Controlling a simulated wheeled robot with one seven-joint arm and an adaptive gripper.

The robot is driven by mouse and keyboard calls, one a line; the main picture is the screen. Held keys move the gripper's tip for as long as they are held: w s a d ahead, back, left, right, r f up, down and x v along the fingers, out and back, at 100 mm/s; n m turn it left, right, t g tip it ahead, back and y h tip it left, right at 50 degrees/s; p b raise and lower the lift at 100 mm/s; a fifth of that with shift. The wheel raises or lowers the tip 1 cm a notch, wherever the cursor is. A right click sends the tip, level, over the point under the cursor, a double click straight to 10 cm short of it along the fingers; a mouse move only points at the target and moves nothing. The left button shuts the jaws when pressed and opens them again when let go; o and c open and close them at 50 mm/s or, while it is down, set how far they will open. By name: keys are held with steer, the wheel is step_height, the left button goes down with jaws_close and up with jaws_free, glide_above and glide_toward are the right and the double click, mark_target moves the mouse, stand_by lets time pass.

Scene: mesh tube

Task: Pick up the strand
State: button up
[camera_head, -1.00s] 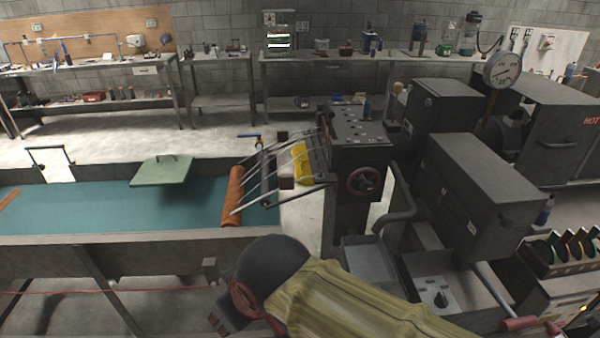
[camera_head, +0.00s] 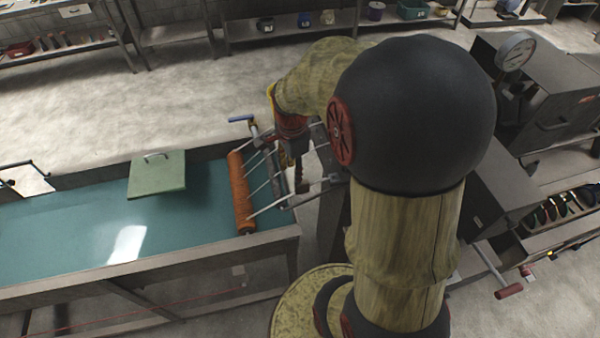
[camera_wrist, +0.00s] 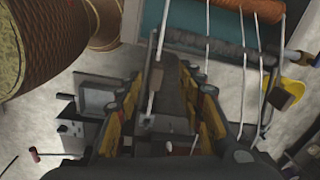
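Several thin pale strands (camera_head: 262,187) run from the orange roller (camera_head: 241,195) on the near tank up to the right toward the machine. In the wrist view, strands (camera_wrist: 208,28) cross a dark roller (camera_wrist: 203,43), with the orange roller (camera_wrist: 250,8) beyond. My gripper (camera_head: 290,160) is at the right end of the strands, partly overlapping them in the head view. In the wrist view my gripper (camera_wrist: 163,78) has its fingers apart. One pale strand (camera_wrist: 162,30) reaches down toward the gap between them; whether it lies inside is unclear.
The tank (camera_head: 60,235) holds teal liquid, with a green lid (camera_head: 157,177) on it. A blue-handled lever (camera_head: 242,119) stands behind the roller. My arm hides much of the machine. A yellow part (camera_wrist: 287,98) sits right of the strands. Open floor (camera_head: 110,110) lies behind the tank.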

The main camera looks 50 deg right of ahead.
steer(key=shift+s+d+m+p, duration=0.25)
steer(key=shift+d+m+p, duration=0.15)
steer(key=shift+d+m, duration=0.2)
steer(key=shift+s+d+m+p, duration=0.2)
steer(key=shift+d+m+p, duration=0.2)
steer(key=shift+d+m, duration=0.15)
steer(key=shift+s+d+f+m+g, duration=0.15)
steer(key=shift+d+f+m+g, duration=0.05)
steer(key=shift+d+m+g, duration=0.1)
step_height(320, 180, down, 3)
steer(key=shift+r, duration=0.15)
steer(key=shift+a+f, duration=0.15)
steer(key=shift+f, duration=1.15)
steer(key=shift+a+f, duration=0.1)
steer(key=shift+f, duration=1.2)
steer(key=shift+c, duration=1.4)
jaws_close()
